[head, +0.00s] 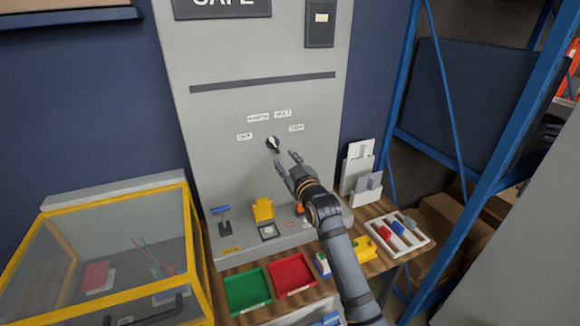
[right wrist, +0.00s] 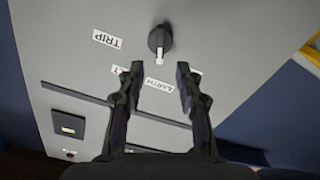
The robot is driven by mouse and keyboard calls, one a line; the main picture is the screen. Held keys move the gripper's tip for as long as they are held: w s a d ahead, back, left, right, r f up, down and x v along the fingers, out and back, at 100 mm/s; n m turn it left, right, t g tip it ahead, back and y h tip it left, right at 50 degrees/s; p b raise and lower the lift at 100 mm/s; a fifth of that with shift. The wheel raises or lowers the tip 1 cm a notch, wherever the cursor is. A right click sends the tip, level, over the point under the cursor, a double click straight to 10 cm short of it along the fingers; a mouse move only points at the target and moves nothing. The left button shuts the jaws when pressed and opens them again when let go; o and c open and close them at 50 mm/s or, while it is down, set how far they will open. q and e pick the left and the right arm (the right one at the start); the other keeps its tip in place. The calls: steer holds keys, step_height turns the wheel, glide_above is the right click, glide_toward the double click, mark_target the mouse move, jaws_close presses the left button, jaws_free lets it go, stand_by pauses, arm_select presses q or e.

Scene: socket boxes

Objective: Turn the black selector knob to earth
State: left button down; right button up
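The black selector knob (head: 272,144) sits on the grey cabinet front, with several white labels around its upper side. It also shows in the right wrist view (right wrist: 159,39), where its white pointer mark faces down toward the fingers. The earth label (head: 258,117) is above and slightly left of the knob; it appears upside down in the right wrist view (right wrist: 160,86). My right gripper (head: 287,160) is just below and right of the knob. In the right wrist view its fingers (right wrist: 157,80) are apart with nothing between them, and the knob is beyond them. My left gripper is out of view.
A trip label (right wrist: 107,39) is beside the knob. Below are a blue-handled lever (head: 221,210), a yellow cover (head: 263,210), and green (head: 247,290) and red (head: 291,274) trays. A yellow-framed clear box (head: 190,240) stands left. A blue rack post (head: 490,170) stands right.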

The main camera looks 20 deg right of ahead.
steer(key=s, duration=0.3)
steer(key=shift+s, duration=0.25)
